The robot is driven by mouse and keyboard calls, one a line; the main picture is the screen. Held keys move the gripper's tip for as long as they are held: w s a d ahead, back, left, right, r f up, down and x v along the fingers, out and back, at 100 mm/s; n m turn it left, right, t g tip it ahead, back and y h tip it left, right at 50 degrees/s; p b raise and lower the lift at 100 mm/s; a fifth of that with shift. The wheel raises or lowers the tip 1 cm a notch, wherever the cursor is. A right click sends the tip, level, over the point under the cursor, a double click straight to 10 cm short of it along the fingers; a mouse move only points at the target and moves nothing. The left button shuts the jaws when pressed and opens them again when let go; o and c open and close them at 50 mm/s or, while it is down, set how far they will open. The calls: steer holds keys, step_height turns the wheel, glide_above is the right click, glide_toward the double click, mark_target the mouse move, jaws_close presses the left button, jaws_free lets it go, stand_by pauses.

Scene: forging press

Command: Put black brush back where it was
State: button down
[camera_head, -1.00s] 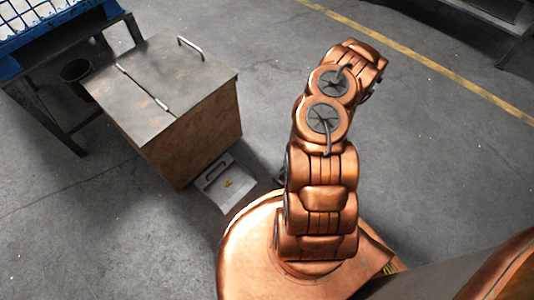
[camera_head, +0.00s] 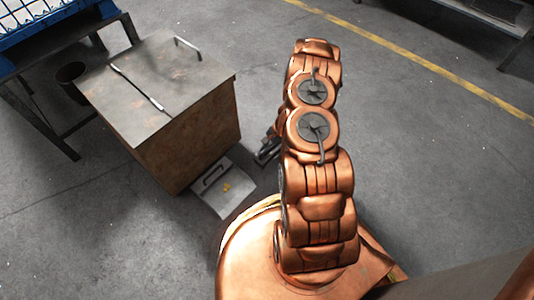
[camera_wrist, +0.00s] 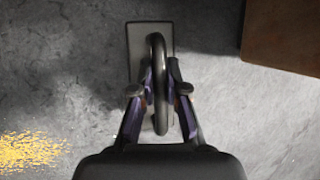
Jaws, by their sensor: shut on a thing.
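In the wrist view my gripper (camera_wrist: 160,90) is shut on the black brush (camera_wrist: 157,55), with its fingers on either side of the dark curved handle. A grey rectangular part with a dark edge shows beyond the fingers, apparently the brush body. How far it is above the floor is hard to tell. In the head view my gripper (camera_head: 267,150) is small and dark, partly hidden behind my copper arm, just right of the metal box. The brush cannot be made out clearly there.
A rusty metal box (camera_head: 190,140) with a grey lid stands left of my arm. A pale dustpan (camera_head: 229,204) with a yellow bit lies against its foot. Yellow debris (camera_wrist: 28,151) lies on the floor. A blue-topped table stands at the far left. Floor beyond my arm is clear.

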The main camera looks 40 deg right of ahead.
step_height(320, 180, down, 3)
steer(key=shift+s+f+b, duration=0.1)
steer(key=shift+b, duration=0.45)
steer(key=c, duration=1.7)
jaws_free()
steer(key=o, duration=0.5)
